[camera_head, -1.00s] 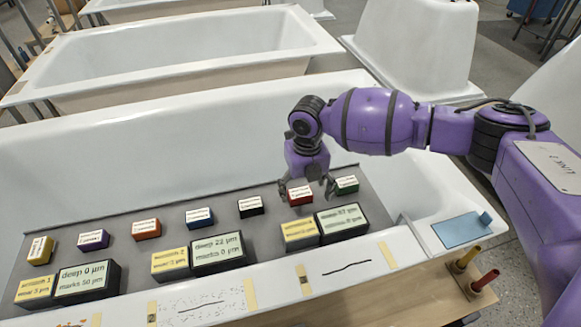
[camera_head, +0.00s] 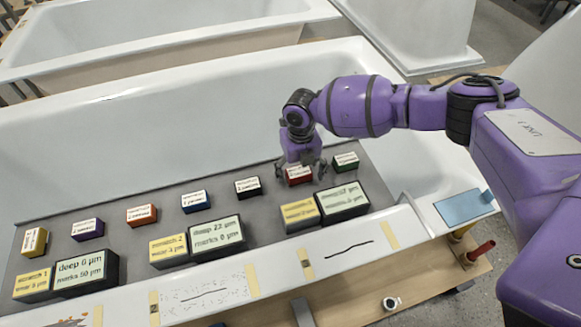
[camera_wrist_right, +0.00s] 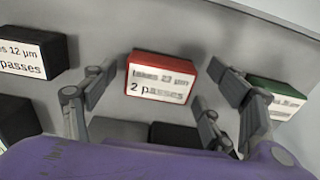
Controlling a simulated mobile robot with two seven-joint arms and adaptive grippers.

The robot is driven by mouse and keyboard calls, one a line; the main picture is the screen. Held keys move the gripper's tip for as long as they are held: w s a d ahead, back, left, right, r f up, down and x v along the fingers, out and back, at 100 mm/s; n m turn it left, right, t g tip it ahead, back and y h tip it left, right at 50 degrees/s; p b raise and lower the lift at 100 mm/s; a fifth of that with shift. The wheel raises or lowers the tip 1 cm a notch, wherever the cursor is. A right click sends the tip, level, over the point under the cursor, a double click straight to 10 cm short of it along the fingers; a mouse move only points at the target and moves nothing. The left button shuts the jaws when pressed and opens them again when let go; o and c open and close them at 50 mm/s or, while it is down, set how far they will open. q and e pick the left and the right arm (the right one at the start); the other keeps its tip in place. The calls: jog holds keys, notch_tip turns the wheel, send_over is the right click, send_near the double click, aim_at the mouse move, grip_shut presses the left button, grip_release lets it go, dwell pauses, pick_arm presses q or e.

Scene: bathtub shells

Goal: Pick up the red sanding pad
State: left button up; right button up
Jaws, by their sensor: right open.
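The red sanding pad (camera_head: 298,175) lies on the grey mat in the tub, in a row of coloured pads. In the right wrist view the red pad (camera_wrist_right: 161,78) shows a white label reading "2 passes". My right gripper (camera_head: 301,168) is open just above the red pad. In the right wrist view its fingers (camera_wrist_right: 165,95) stand apart to the left and right of the red pad, and I see no contact. My left gripper is not in view.
A black pad (camera_head: 248,187) and a green pad (camera_head: 345,162) flank the red one. Display boxes (camera_head: 342,201) stand in front. The tub's front rim (camera_head: 275,262) carries tape strips. A blue sheet (camera_head: 460,208) lies at the right.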

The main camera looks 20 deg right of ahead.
jog(key=c, duration=1.3)
jog(key=shift+o, duration=0.2)
jog(key=shift+r, duration=0.5)
jog(key=s+a+r, duration=0.8)
jog(key=s+r, duration=0.3)
jog(key=r, duration=0.1)
jog(key=shift+s+p, duration=0.25)
jog(key=shift+p, duration=0.05)
